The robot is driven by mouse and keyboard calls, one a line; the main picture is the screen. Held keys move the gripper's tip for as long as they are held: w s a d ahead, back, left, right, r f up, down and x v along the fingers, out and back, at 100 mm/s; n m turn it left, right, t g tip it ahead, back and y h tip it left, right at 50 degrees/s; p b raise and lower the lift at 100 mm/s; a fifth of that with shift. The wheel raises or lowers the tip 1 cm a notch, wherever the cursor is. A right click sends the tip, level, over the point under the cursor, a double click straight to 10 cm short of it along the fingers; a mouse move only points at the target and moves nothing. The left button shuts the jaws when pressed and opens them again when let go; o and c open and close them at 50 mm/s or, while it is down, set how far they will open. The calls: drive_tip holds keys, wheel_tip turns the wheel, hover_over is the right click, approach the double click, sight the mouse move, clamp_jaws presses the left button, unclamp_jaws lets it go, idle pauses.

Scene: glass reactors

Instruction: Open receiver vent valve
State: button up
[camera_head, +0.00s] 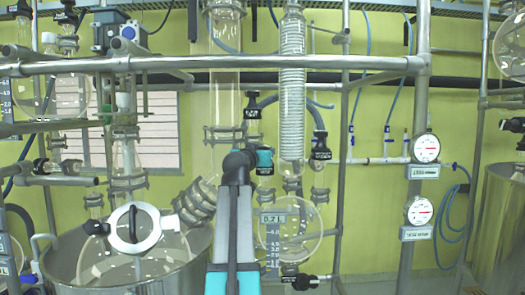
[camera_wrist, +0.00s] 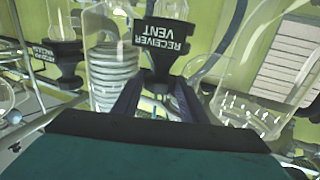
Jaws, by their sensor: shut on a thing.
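The receiver vent valve (camera_wrist: 165,40) has a black handle with a white "RECEIVER VENT" label, which reads upside down in the wrist view. The two fingers of my gripper (camera_wrist: 158,95) stand on either side of the narrow lower part of this handle and are shut on it. In the head view a black label (camera_head: 264,171) shows just right of my gripper (camera_head: 245,158), to the left of and below the coiled condenser. My gripper's dark and teal body hides part of the valve and the fingertips there. How far the handle is turned I cannot tell.
A similar black valve handle (camera_head: 320,147) stands to the right, also in the wrist view (camera_wrist: 57,52). The glass coil condenser (camera_head: 291,80) and the round receiver flask (camera_head: 300,235) are close by. A metal rail (camera_head: 200,63) crosses above. Gauges (camera_head: 426,148) hang further right.

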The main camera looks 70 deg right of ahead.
drive_tip(key=shift+s+r+n+t+y+p, duration=0.15)
drive_tip(key=shift+n+t+p, duration=0.35)
drive_tip(key=shift+t, duration=0.35)
drive_tip(key=shift+s+f+n+t+y+p, duration=0.15)
drive_tip(key=shift+n+t+p, duration=0.25)
drive_tip(key=shift+n+t, duration=0.35)
drive_tip(key=shift+s+d+n+t+y+b, duration=0.2)
drive_tip(key=shift+n+t, duration=0.25)
drive_tip(key=shift+t, duration=0.35)
drive_tip(key=shift+s+a+n+t+y+b, duration=0.1)
drive_tip(key=shift+n+t+y+b, duration=0.25)
drive_tip(key=shift+t, duration=0.45)
drive_tip(key=n+t+y+b, duration=0.1)
drive_tip(key=b, duration=0.1)
drive_tip(key=n+t+b, duration=0.1)
drive_tip(key=b, duration=0.1)
drive_tip(key=n+t+y+b, duration=0.1)
drive_tip(key=t+b, duration=0.1)
drive_tip(key=shift+s+d+f+y, duration=0.15)
drive_tip(key=shift+s+d+y, duration=0.05)
drive_tip(key=shift+d+y, duration=0.15)
drive_tip(key=shift+s+n+b, duration=0.1)
drive_tip(key=shift+n+b, duration=0.15)
drive_tip(key=shift+b, duration=0.45)
drive_tip(key=shift+n+t+y+b, duration=0.4)
drive_tip(key=shift+t+y+b, duration=0.1)
drive_tip(key=shift+t+b, duration=0.3)
drive_tip(key=shift+n+t+y+b, duration=0.55)
drive_tip(key=shift+y+b, duration=0.25)
drive_tip(key=shift+b, duration=0.35)
